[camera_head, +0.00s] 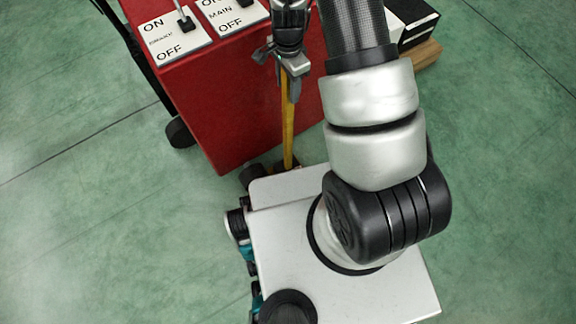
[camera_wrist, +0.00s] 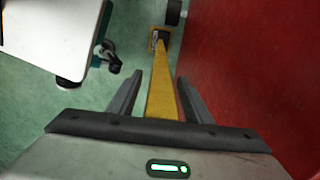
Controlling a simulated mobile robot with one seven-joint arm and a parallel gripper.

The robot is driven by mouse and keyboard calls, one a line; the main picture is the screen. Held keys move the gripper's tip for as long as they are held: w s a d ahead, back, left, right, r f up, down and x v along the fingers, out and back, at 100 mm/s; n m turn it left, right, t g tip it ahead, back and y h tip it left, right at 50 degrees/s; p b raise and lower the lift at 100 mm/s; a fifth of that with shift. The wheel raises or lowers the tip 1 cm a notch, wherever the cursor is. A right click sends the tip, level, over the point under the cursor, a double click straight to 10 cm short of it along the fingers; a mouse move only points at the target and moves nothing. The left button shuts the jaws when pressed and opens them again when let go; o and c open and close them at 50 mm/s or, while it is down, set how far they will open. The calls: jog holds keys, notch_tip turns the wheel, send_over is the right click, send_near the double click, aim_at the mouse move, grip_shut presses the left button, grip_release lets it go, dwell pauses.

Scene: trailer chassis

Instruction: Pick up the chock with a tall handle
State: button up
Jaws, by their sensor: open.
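The chock's tall yellow handle (camera_head: 288,120) stands upright beside the red box in the head view, its lower end near my base. In the wrist view the yellow handle (camera_wrist: 163,88) runs between the two fingers of my gripper (camera_wrist: 156,92), with a finger on each side and gaps visible. My gripper (camera_head: 286,80) is open around the upper part of the handle in the head view. The chock's foot (camera_wrist: 159,36) shows small at the floor in the wrist view. Its full shape is partly hidden.
A red box (camera_head: 235,110) with switch panels marked ON and OFF stands close to the handle. It fills the right of the wrist view (camera_wrist: 255,60). A black wheel (camera_head: 179,132) sits at its left. A black box (camera_head: 412,22) lies at the upper right. Green floor is clear at the left and right.

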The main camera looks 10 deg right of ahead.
grip_shut()
jog(key=shift+r, duration=0.1)
dwell(1.3)
